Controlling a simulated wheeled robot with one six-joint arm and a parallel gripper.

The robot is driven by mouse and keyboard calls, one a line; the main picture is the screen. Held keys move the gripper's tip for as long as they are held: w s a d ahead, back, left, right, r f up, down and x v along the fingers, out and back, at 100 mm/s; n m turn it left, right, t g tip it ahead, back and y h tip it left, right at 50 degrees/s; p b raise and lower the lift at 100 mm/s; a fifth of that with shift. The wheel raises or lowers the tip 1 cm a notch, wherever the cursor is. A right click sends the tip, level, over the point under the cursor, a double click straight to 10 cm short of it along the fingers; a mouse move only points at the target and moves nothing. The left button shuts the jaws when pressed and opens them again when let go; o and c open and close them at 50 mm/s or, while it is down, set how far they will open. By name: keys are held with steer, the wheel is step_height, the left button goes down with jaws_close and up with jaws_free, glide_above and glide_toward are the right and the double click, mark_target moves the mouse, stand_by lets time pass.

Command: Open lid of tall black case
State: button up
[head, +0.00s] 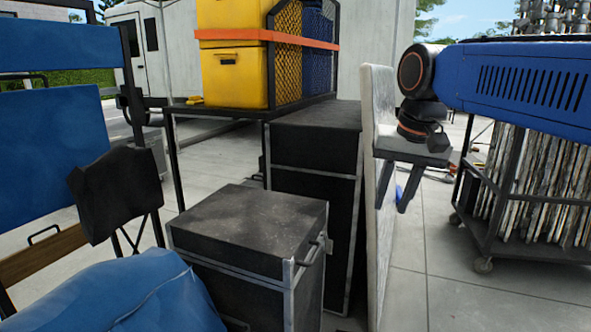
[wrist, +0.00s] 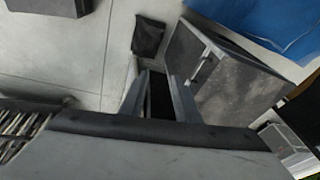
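The tall black case (head: 312,205) stands upright near the middle of the head view. Its lid (head: 318,147) is shut, with a pale metal seam below it. A shorter black case in front and a pale upright panel on its right hide parts of it. My gripper (head: 395,190) hangs to the right of the panel, fingers pointing down and apart, with nothing seen held. The panel stands between it and the tall case. In the wrist view the fingers (wrist: 160,95) are spread; a dark strip shows between them, and I cannot tell what it is.
The shorter black case (head: 250,222) has a side handle; it shows in the wrist view (wrist: 235,75). The pale panel (head: 377,230) is close to my gripper. Floor (head: 425,270) is clear beneath my arm.

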steer(key=s+d+f+n+t, duration=0.1)
steer(key=s+d+f, duration=0.4)
steer(key=s+f, duration=0.45)
steer(key=s+d+f+n+t, duration=0.1)
steer(key=s+d+f, duration=0.3)
steer(key=s+f, duration=0.55)
step_height(320, 180, up, 15)
steer(key=m+g+y, duration=0.1)
steer(key=m+g, duration=0.3)
glide_above(317, 252)
steer(key=s+d, duration=0.2)
steer(key=d, duration=0.2)
steer(key=a+f, duration=0.1)
steer(key=f, duration=0.4)
steer(key=w+a+f, duration=0.1)
steer(key=f, duration=0.5)
steer(key=w+a+f, duration=0.1)
steer(key=f, duration=0.4)
steer(key=shift+a+f, duration=0.3)
steer(key=shift+f, duration=0.1)
steer(key=shift+s, duration=0.1)
jaws_close()
